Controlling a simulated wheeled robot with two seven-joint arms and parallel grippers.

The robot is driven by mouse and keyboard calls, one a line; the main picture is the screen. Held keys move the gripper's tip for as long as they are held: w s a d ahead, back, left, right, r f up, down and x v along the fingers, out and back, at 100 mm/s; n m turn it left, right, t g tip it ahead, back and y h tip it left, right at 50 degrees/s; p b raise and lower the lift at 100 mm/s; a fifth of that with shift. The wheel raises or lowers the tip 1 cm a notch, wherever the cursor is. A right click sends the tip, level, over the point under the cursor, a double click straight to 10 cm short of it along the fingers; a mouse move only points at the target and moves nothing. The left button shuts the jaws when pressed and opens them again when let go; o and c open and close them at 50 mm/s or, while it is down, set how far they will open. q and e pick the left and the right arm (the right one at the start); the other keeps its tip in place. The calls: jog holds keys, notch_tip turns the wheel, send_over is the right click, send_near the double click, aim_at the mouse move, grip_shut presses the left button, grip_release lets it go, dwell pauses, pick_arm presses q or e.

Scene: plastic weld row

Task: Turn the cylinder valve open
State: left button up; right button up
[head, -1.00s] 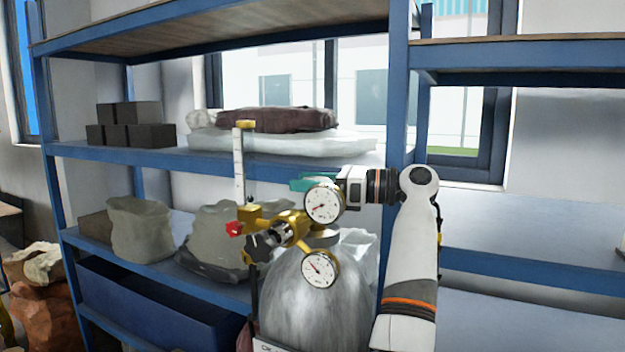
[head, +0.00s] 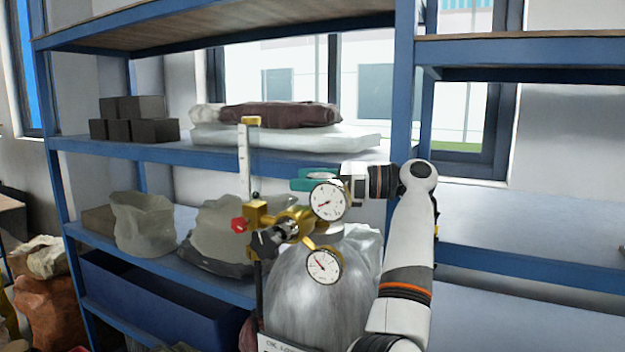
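The gas cylinder (head: 315,290) is a pale grey, round-shouldered body at the lower middle of the head view. A brass regulator (head: 293,224) sits at its top with two white dial gauges, an upper one (head: 328,201) and a lower one (head: 323,266). A teal part, seemingly the valve's handwheel (head: 302,184), shows just behind the upper gauge.
A red knob (head: 238,225) and a black knob (head: 264,242) stick out at the regulator's left. A flowmeter tube (head: 244,160) stands above it. Blue shelving (head: 165,157) with sacks and dark blocks is behind. The right-hand shelf (head: 530,228) is bare.

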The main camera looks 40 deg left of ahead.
pick_arm(q)
jog(key=shift+w+d+r, duration=0.15)
jog(key=shift+w+d, duration=0.15)
jog(key=shift+d, duration=0.1)
jog(key=p+v, duration=1)
jog(key=v, duration=0.1)
dwell(0.4)
